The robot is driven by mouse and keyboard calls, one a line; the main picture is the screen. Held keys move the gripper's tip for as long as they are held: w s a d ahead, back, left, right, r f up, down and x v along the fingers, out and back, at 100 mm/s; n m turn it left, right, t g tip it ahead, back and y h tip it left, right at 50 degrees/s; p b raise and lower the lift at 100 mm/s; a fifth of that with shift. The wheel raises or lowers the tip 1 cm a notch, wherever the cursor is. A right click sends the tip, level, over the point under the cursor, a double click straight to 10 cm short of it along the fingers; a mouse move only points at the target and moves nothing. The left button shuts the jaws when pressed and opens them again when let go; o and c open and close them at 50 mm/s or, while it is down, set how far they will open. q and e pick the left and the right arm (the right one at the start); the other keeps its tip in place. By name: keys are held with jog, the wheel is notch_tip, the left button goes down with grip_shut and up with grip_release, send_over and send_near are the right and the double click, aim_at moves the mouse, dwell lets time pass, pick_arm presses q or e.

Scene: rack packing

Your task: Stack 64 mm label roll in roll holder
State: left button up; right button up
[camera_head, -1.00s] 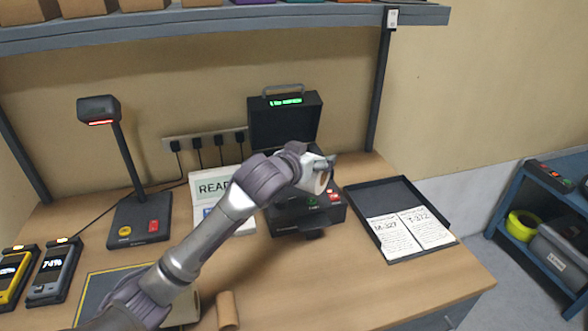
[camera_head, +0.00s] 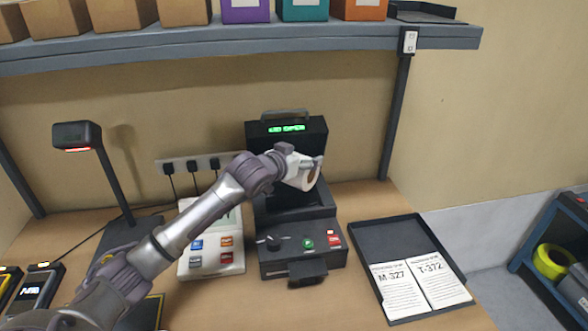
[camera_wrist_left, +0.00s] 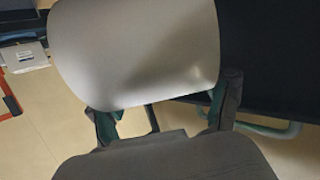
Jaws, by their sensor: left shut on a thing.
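A white label roll (camera_head: 313,178) with a brown core is held by my left gripper (camera_head: 298,164), which is shut on it. The roll is in front of the lower right of the raised lid (camera_head: 262,140) of the black printer (camera_head: 268,262), above its body. A dark recess shows below the roll; I cannot make out the roll holder in it. In the left wrist view the roll (camera_wrist_left: 135,45) fills the top middle, between the two fingers of my left gripper (camera_wrist_left: 165,112). My right gripper is not in view.
The printer display reads "LID OPEN". A black tray (camera_head: 400,240) with two paper sheets lies to the right. A white button panel (camera_head: 210,262) and a scanner stand (camera_head: 110,175) are to the left. A loaded shelf (camera_head: 240,45) runs above.

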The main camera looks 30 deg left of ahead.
pick_arm(q)
jog(key=a+f, duration=0.2)
jog(key=shift+w+a, duration=0.35)
notch_tip(320, 180, down, 3)
jog(key=shift+s+p, duration=0.1)
jog(key=shift+p, duration=0.65)
jog(key=shift+f, duration=0.75)
jog(key=o, duration=1.2)
jog(key=shift+f, duration=0.15)
jog(key=o, duration=0.3)
jog(key=shift+o, duration=0.2)
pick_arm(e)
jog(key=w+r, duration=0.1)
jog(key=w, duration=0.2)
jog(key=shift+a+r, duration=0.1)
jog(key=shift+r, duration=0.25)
